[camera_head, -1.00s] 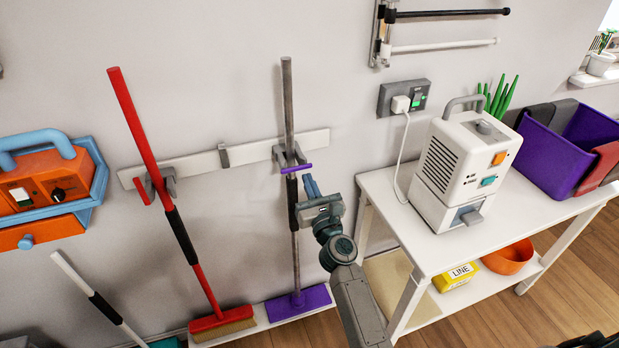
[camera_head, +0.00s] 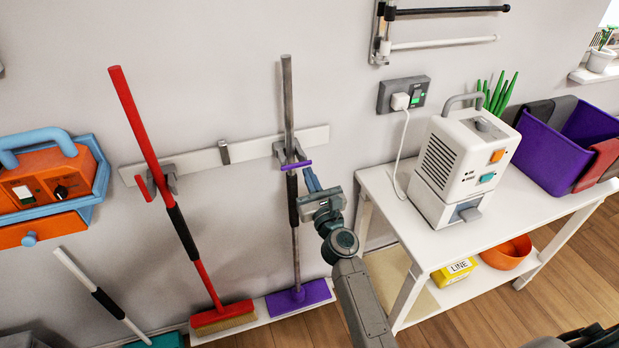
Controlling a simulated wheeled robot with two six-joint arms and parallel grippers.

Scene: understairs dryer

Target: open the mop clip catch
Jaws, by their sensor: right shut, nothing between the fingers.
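The mop (camera_head: 289,104) has a grey pole, a black grip and a purple head (camera_head: 299,297), and stands upright against the wall. Its grey clip (camera_head: 284,150) on the white wall rail holds the pole. A purple catch bar (camera_head: 297,165) lies across the front of the pole at the clip. My right gripper (camera_head: 311,179) is shut and empty, with its blue fingertips just below the right end of the purple catch. I cannot tell whether they touch it. My left gripper is not in view.
A red broom (camera_head: 140,125) hangs in another clip with a red catch (camera_head: 143,188) to the left. A white table (camera_head: 520,195) on the right bears a white machine (camera_head: 459,165) and a purple bin (camera_head: 545,150). An orange device (camera_head: 45,190) is at far left.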

